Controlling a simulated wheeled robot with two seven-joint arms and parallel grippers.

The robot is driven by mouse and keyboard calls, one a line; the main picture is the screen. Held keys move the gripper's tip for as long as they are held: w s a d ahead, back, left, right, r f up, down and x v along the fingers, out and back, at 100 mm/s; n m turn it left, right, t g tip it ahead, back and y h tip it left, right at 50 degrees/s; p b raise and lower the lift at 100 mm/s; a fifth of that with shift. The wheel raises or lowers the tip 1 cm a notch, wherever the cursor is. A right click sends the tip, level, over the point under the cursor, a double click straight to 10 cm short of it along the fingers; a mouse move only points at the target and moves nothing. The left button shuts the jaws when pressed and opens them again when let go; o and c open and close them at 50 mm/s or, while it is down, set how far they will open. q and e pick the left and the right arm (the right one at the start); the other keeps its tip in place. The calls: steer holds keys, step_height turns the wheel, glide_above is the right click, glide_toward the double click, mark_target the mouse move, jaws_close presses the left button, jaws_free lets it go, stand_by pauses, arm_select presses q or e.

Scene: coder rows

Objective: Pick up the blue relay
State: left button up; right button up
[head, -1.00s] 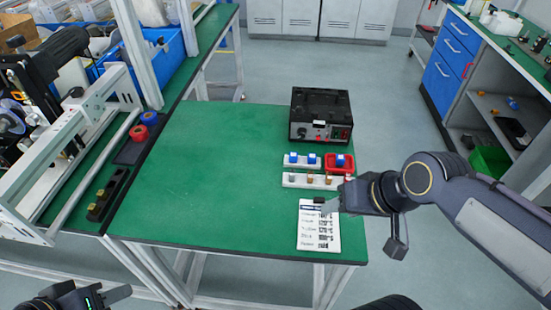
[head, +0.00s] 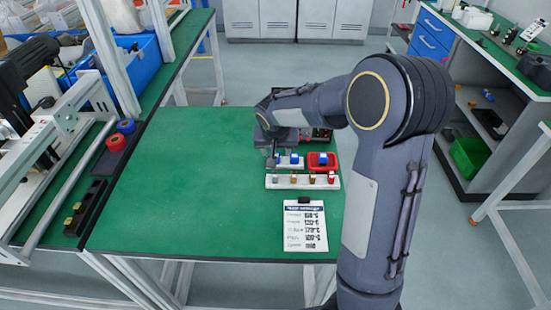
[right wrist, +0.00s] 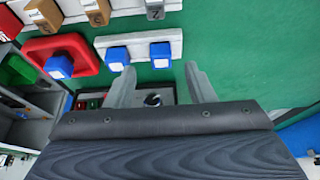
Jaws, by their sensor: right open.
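Two blue relays stand on a white strip (right wrist: 138,40). One (right wrist: 160,54) lies just ahead of the gap between my right gripper's fingers (right wrist: 160,69) in the right wrist view. The other (right wrist: 118,58) is beside it, near the left finger. In the head view my right gripper (head: 272,162) points down at the left end of the strip and partly hides the relay there; the other relay (head: 294,158) shows. A third blue relay (head: 322,158) sits in a red tray (head: 332,165). The right gripper is open and empty. My left gripper is out of view.
A second white strip (head: 290,182) with several small parts lies in front. A printed sheet (head: 305,230) lies nearer the table's front edge. A black device behind is mostly hidden by my arm. The green table (head: 190,180) is clear on the left.

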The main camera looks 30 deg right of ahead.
mark_target(276, 154)
steer(key=x, duration=0.3)
steer(key=shift+w+f, duration=0.1)
steer(key=shift+f, duration=0.05)
jaws_close()
stand_by(0.3)
